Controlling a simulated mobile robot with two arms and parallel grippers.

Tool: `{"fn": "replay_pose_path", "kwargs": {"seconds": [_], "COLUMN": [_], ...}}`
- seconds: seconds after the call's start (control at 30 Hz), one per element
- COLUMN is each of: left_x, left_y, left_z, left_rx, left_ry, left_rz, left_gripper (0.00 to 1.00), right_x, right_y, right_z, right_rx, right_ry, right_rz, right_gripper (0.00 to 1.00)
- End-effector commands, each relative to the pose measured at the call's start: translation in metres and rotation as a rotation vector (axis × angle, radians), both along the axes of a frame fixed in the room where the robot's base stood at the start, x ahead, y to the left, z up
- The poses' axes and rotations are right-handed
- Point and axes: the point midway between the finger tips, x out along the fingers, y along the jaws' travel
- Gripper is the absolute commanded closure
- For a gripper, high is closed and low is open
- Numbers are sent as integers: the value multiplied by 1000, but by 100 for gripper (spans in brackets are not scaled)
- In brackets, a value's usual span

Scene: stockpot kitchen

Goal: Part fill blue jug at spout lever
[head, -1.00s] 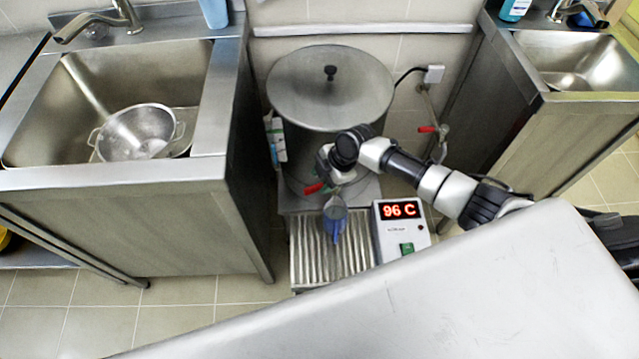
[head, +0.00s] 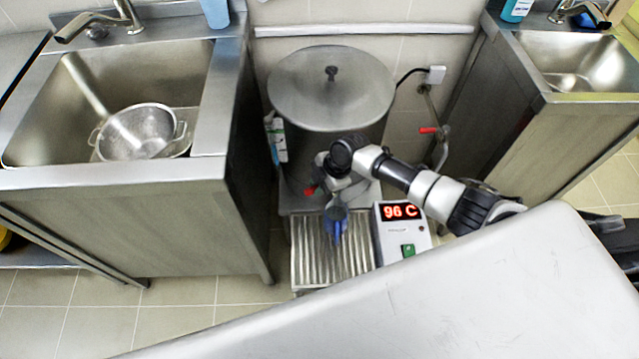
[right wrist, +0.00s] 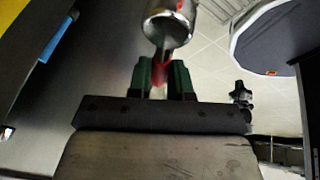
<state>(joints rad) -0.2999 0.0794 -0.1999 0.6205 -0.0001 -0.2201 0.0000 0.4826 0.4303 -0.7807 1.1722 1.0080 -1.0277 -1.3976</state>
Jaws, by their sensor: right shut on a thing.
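The blue jug (head: 337,224) stands on the ribbed drip tray (head: 305,262), under the front of the big steel stockpot (head: 300,140). My right gripper (head: 318,184) is at the pot's spout, just above and behind the jug. The red spout lever (head: 309,191) shows beside it. In the right wrist view, my gripper's green fingertips (right wrist: 162,78) are closed around the red lever (right wrist: 160,72), right below the round metal spout (right wrist: 168,27). The gripper hides most of the spout in the head view. I cannot tell the water level in the jug. My left gripper is not in view.
A control box (head: 403,232) reading 96 C stands right of the tray. A sink (head: 70,110) with a colander (head: 137,133) is at left, another sink (head: 575,65) at right. A pale metal surface (head: 440,300) fills the front.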

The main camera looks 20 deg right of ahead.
Motion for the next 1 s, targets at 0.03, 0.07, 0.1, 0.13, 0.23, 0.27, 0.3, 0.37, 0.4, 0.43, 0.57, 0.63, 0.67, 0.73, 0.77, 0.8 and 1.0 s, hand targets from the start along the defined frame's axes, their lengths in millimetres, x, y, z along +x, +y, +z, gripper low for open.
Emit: {"fn": "replay_pose_path", "kwargs": {"seconds": [0.03,0.07,0.1,0.13,0.23,0.27,0.3,0.37,0.4,0.43,0.57,0.63,0.67,0.73,0.77,0.8,1.0], "left_x": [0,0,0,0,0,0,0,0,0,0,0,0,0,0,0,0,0], "left_y": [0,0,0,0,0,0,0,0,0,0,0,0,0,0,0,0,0], "left_z": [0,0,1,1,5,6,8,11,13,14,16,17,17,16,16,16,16], "left_rx": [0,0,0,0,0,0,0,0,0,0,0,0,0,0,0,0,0], "left_ry": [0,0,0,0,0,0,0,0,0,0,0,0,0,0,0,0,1], "left_rz": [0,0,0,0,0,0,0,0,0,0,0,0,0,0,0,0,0], "left_gripper": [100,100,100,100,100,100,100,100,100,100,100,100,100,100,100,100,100], "right_x": [0,0,1,1,5,7,9,12,14,16,20,21,21,22,22,22,22], "right_y": [0,0,0,0,1,1,1,1,1,1,0,-1,-1,-1,-1,-1,-1], "right_z": [0,0,0,1,2,2,2,2,2,2,1,1,1,0,0,0,0], "right_rx": [0,-1,0,0,0,0,0,1,0,0,-1,0,-1,0,0,0,1], "right_ry": [0,0,0,0,1,1,1,1,2,2,1,0,1,0,0,0,0], "right_rz": [0,-2,-9,-20,-93,-124,-168,-231,-271,-298,-379,-398,-402,-404,-404,-404,-404], "right_gripper": [100,100,100,100,100,100,100,100,100,100,100,100,100,100,100,100,68]}}
